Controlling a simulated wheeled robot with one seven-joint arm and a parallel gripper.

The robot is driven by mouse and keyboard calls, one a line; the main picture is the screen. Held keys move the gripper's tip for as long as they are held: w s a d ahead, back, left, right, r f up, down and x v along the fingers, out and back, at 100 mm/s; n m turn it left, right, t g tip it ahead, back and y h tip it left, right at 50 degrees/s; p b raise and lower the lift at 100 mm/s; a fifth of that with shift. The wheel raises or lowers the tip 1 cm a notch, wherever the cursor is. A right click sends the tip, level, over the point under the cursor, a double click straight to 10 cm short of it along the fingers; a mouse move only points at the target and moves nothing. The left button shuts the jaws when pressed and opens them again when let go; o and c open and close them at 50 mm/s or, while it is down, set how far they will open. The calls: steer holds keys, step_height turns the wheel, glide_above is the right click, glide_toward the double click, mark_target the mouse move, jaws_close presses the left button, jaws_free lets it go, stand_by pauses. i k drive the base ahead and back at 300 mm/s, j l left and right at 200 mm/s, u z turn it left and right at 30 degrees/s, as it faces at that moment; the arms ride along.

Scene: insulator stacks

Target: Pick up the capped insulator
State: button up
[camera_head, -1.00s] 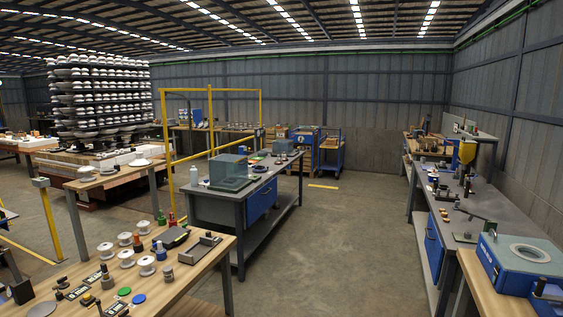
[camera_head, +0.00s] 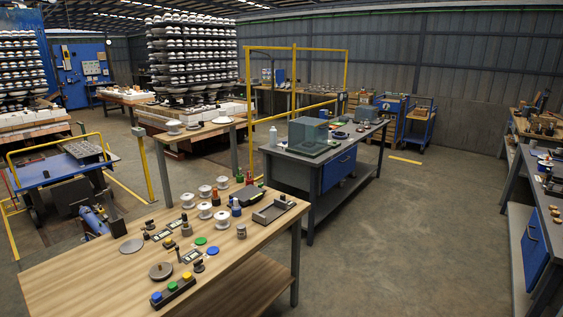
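Several white insulators stand on the near wooden table (camera_head: 120,262), grouped near its far edge. One white insulator (camera_head: 187,200) is at the left of the group, and another (camera_head: 221,220) is at its near right. Two wider white discs, a left one (camera_head: 173,127) and a right one (camera_head: 222,120), lie on the small wooden stand behind. They are too small to tell which insulator is capped. My gripper is not in view.
A grey bench (camera_head: 350,145) and yellow rail frame stand behind. Floor (camera_head: 420,220) at right is clear.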

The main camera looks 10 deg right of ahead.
mark_target(360, 128)
steer(key=i+l+z, duration=0.6)
steer(key=z, duration=0.25)
steer(key=i+z, duration=0.4)
steer(key=i+l, duration=0.15)
steer(key=i, duration=1.45)
steer(key=i+u, duration=0.15)
steer(key=i, duration=0.7)
steer(key=i+u, duration=0.1)
steer(key=i, duration=0.75)
steer(key=i+l+u, duration=0.15)
steer(key=i, duration=0.65)
steer(key=i+u, duration=0.2)
steer(key=i, duration=0.2)
steer(key=i+l+u, duration=0.15)
steer(key=i, duration=0.25)
steer(key=i+l+u, duration=0.2)
steer(key=i, duration=0.15)
steer(key=i+l+u, duration=0.1)
steer(key=i+u, duration=0.3)
steer(key=i+l+u, duration=0.15)
steer(key=u, duration=0.3)
steer(key=i+l+u, duration=0.2)
steer(key=l+u, duration=0.2)
steer(key=i+l+u, duration=0.2)
steer(key=u, duration=0.25)
steer(key=i+l+u, duration=0.1)
steer(key=l+u, duration=0.3)
